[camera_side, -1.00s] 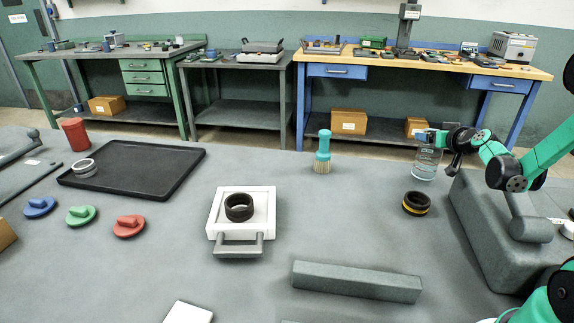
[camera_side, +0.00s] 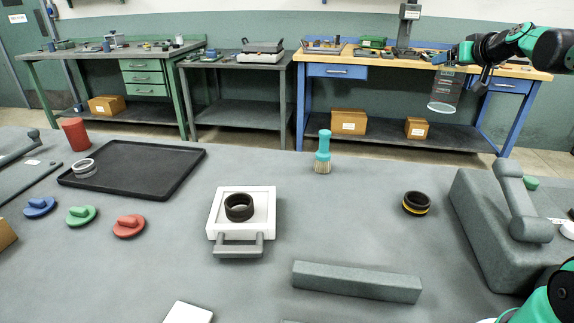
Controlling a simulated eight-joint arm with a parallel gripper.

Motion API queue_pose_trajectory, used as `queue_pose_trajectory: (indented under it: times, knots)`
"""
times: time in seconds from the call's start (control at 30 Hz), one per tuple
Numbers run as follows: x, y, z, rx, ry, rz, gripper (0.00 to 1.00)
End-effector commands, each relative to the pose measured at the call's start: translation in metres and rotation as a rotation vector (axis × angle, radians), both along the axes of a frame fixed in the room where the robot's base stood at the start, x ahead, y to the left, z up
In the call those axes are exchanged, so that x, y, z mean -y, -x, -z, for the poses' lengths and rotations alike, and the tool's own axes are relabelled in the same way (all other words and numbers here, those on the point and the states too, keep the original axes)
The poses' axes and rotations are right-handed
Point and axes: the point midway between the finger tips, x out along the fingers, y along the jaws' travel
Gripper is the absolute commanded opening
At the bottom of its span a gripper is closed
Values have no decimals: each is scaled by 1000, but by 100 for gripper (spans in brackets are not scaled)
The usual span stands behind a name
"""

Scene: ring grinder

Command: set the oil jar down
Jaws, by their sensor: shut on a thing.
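The oil jar (camera_side: 445,93), a clear see-through cylinder, hangs in the air at the upper right, in front of the blue-legged bench in the picture. My gripper (camera_side: 450,62) is above it, shut on its top. The jar looks roughly upright, well clear of the grey table (camera_side: 330,220). The exact contact between fingers and jar is too small to tell.
A black and yellow ring (camera_side: 416,203) and a teal brush (camera_side: 322,152) stand on the table. The grey machine with a handle (camera_side: 522,205) is at right. A white fixture (camera_side: 259,207) holds a dark ring (camera_side: 239,207). A black tray (camera_side: 140,190) lies left.

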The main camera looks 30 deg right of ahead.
Motion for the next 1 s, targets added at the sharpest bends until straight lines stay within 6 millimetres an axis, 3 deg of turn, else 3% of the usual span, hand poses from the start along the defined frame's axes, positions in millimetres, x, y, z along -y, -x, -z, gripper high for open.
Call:
queue_pose_trajectory:
  times: [0.13, 0.3, 0.4, 0.53, 1.0]
  knots:
    - [-27, -26, -3, -11, -8, -129, 0]
    - [-76, -63, -5, -12, -9, -360, 0]
    - [-98, -76, -6, -5, -5, -459, 0]
    - [-111, -83, 2, 2, 0, -517, 0]
    - [-111, -83, 111, 2, 1, -519, 0]
